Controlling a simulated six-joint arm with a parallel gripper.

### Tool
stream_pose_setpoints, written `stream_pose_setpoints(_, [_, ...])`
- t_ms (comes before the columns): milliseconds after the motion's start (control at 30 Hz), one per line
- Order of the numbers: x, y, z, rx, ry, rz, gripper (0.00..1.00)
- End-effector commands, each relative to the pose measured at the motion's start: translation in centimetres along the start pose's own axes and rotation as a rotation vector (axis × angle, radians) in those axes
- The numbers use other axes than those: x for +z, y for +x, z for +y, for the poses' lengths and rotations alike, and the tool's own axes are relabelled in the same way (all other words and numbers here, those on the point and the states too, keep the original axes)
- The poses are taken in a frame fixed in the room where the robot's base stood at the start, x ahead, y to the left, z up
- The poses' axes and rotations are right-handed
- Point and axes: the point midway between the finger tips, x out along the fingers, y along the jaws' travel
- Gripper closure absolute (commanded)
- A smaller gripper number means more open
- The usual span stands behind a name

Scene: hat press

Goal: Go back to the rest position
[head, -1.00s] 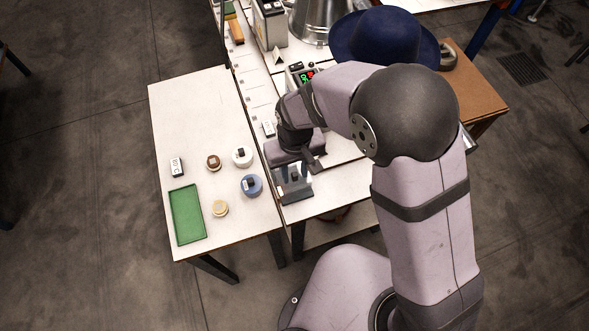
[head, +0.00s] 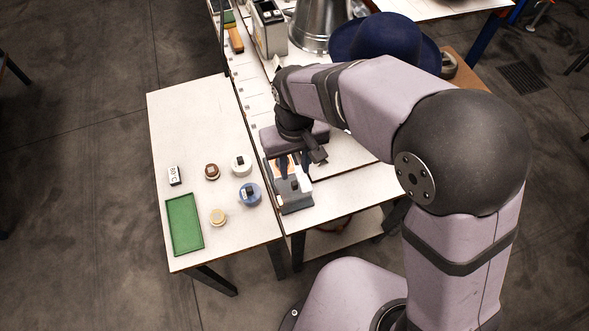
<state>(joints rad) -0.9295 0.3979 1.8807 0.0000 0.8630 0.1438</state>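My gripper (head: 294,170) points down above a small dark stand (head: 297,206) at the near end of the long white bench. Its two dark fingers look apart, with a gap between them, and I see nothing held. A small white piece and a dark knob show at the stand, just below the fingers. Whether the fingers touch them cannot be told. My arm reaches in from the right, and its upper links hide part of the bench behind.
The left table holds a green tray (head: 170,226), a small white labelled block (head: 175,176) and several round pieces, including a blue one (head: 249,194). A blue hat (head: 385,40), a metal vessel (head: 316,25) and a grey box (head: 268,30) stand at the back.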

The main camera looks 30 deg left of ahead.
Motion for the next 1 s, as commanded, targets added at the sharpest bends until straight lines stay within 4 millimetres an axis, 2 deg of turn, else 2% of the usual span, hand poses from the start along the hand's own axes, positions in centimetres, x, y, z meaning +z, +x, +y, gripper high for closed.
stream_pose_setpoints(433, [0.0, -0.1, 0.0, 0.000, 0.000, 0.000, 0.69])
stream_pose_setpoints(567, [-0.5, 0.2, -0.1, -0.003, -0.054, 0.026, 0.69])
stream_pose_setpoints(800, [5.5, 3.6, 0.8, 0.008, -0.108, -0.077, 0.69])
stream_pose_setpoints(867, [7.2, 3.9, 1.2, 0.009, -0.113, -0.098, 0.69])
stream_pose_setpoints(1000, [10.9, 4.1, 3.7, 0.006, -0.064, -0.130, 0.69])
